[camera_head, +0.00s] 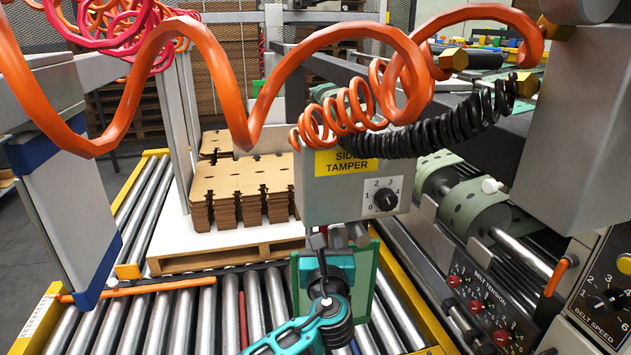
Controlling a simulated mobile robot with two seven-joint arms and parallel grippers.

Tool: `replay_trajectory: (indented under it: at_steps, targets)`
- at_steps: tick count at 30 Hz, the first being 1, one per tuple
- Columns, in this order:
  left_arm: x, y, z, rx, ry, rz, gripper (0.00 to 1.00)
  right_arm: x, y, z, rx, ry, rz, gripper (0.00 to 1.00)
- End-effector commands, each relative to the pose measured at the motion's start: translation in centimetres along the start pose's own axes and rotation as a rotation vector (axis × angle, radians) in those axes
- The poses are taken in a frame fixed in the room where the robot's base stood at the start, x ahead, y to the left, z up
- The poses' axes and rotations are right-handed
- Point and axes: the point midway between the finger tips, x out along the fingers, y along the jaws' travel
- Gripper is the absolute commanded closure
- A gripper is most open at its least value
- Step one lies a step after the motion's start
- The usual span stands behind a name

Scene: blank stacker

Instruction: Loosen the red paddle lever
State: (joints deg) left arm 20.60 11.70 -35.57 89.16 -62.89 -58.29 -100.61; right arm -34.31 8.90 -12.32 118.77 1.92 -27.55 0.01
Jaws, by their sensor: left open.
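My left gripper (318,241) is at the lower middle, on a teal and black wrist, just under the grey side tamper box (335,193). It is open; its fingers are small and partly hidden by the wrist. I cannot make out a red paddle lever for certain; the area under the box is largely covered by my wrist and gripper. I cannot tell whether the fingers touch anything. The box carries a yellow label (346,162) and a black dial (385,199). A green plate (363,281) stands behind the wrist. My right gripper is not in view.
Orange coiled hoses (207,52) hang across the top. Stacked cardboard blanks (240,186) sit on a pallet (225,258) behind the rollers (205,315). A control panel with red knobs (476,305) and an orange handle (560,276) are at right.

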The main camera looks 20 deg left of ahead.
Motion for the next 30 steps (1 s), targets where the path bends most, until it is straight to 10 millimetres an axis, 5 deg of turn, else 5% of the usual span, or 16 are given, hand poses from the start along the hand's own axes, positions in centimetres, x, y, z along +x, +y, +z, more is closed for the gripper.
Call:
replay_trajectory:
  at_steps: [14, 27, 30]
  targets:
    - [1.49, 0.01, -0.18, -0.001, 0.002, 0.0, 0.57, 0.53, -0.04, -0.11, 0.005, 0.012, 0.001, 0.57]
    - [1.45, 0.02, -0.21, -0.001, 0.002, 0.0, 0.99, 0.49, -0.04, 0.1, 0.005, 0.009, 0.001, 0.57]
    - [1.45, 0.02, -0.21, -0.001, 0.002, 0.0, 1.0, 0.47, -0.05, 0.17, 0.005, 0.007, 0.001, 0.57]
